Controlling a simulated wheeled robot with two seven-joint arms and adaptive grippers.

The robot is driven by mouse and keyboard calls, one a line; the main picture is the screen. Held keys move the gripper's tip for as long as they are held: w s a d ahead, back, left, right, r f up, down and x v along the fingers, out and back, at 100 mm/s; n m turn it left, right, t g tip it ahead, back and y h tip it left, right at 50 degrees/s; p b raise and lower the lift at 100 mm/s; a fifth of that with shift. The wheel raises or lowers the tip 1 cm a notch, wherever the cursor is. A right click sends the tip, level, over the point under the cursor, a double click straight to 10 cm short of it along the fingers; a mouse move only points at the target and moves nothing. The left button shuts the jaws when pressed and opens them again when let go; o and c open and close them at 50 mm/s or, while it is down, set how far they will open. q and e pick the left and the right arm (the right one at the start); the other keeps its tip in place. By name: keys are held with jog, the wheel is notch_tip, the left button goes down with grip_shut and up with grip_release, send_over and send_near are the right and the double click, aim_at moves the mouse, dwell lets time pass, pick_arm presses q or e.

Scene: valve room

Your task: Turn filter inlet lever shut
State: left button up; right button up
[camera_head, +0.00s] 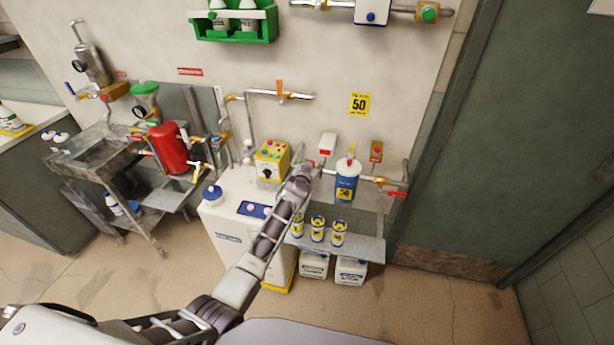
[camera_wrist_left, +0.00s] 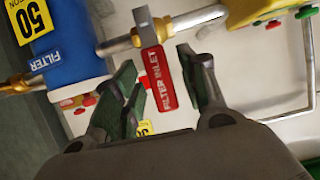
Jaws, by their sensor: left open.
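The filter inlet lever (camera_wrist_left: 158,78) has a red grip with white "FILTER INLET" lettering and a grey end. In the left wrist view it stands across the pipe (camera_wrist_left: 180,22). My left gripper (camera_wrist_left: 165,88) is open, with one finger on each side of the red grip and gaps visible. In the head view my left gripper (camera_head: 304,171) is at the pipe, left of the blue filter (camera_head: 347,182). I cannot make the lever out clearly there. The filter also shows at the left of the wrist view (camera_wrist_left: 68,45). My right gripper is not in view.
A yellow control box (camera_head: 271,160) sits left of my gripper, above a white cabinet (camera_head: 228,222). Several yellow-labelled cans (camera_head: 318,229) stand on a shelf below. The floor at the front right is clear.

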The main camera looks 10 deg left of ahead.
pick_arm(q)
jog(key=v, duration=1.1)
jog(key=shift+s, duration=0.2)
dwell(0.4)
jog(key=shift+r, duration=0.1)
jog(key=s+a+f+g, duration=0.15)
jog(key=s+f, duration=0.45)
jog(key=f, duration=0.7)
jog(key=s+f+m+g, duration=0.1)
jog(key=s+f+g, duration=0.35)
jog(key=f, duration=0.85)
jog(key=s+a+f, duration=0.1)
jog(key=s+f, duration=0.7)
jog(key=f, duration=0.5)
jog(key=s+a+f+g, duration=0.3)
jog(key=s+f, duration=1.1)
jog(key=s, duration=0.4)
jog(key=s+a+f+g, duration=0.1)
jog(key=s+a+f, duration=0.1)
jog(key=s, duration=0.6)
jog(key=s+a+f+g, duration=0.1)
jog(key=s+f, duration=0.1)
jog(key=s, duration=0.5)
jog(key=s+a+f+g, duration=0.1)
jog(key=s+a+f, duration=0.1)
jog(key=s, duration=0.6)
jog(key=shift+s+a+f+m+g, duration=0.3)
jog(key=shift+a+f+m, duration=0.1)
jog(key=shift+f, duration=0.2)
jog(key=shift+d, duration=0.1)
